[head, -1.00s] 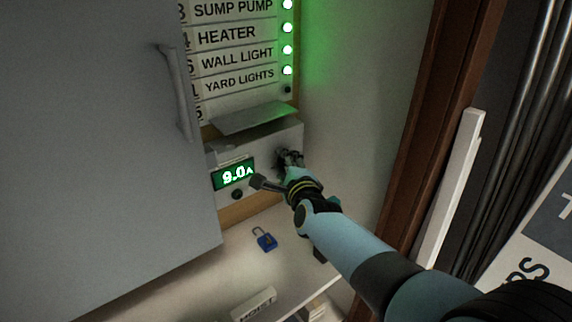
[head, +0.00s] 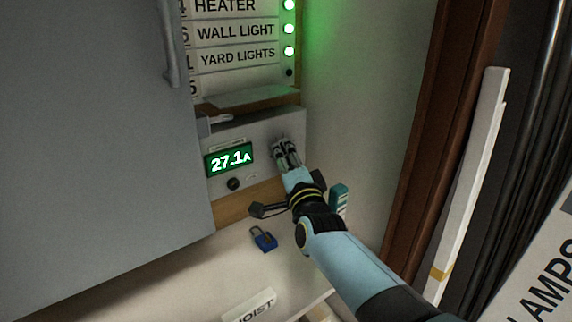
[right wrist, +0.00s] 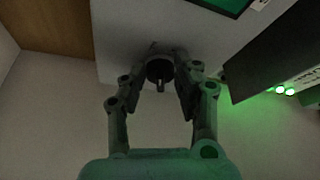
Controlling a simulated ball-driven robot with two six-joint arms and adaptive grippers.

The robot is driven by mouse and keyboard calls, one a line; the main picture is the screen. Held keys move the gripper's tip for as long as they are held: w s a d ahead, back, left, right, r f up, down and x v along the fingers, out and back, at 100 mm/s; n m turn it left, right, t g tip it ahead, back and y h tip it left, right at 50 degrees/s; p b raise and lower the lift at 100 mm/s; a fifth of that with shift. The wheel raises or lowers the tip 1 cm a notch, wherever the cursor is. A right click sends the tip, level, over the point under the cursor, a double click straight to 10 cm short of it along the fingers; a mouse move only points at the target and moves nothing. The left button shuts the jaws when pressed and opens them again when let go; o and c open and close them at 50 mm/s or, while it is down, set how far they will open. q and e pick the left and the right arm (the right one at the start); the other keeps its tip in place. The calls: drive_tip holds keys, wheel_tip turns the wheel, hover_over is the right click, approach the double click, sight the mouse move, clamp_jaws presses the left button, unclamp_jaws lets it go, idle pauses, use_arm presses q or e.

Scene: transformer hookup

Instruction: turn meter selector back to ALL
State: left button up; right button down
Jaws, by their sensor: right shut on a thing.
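The meter box (head: 222,136) is a grey panel low in the cabinet. Its green display (head: 230,160) reads 27.1 A. A small round black knob or button (head: 233,184) sits under the display. My right gripper (head: 286,150) is at the right part of the panel, its fingers around the dark selector knob. In the right wrist view the selector knob (right wrist: 160,70) shows between the fingertips, with a short stub pointing toward the camera. The gripper is shut on it. Its fingers hide most of the knob in the head view, and its setting cannot be read. My left gripper is not in view.
A grey door (head: 90,130) with a handle fills the left. Above the meter, labelled rows (head: 235,55) have green lamps. A blue padlock (head: 264,240) and a HOIST label (head: 250,308) lie on the shelf below. A teal object (head: 339,198) is behind my right arm.

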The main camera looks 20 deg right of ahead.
drive_tip(key=shift+f+n, duration=0.1)
drive_tip(key=shift+n, duration=0.2)
drive_tip(key=c, duration=1.1)
unclamp_jaws()
drive_tip(key=s, duration=0.5)
drive_tip(key=s+f, duration=0.1)
drive_tip(key=s, duration=0.1)
drive_tip(key=shift+s+a, duration=0.1)
drive_tip(key=shift+s, duration=0.1)
drive_tip(key=shift+f, duration=0.1)
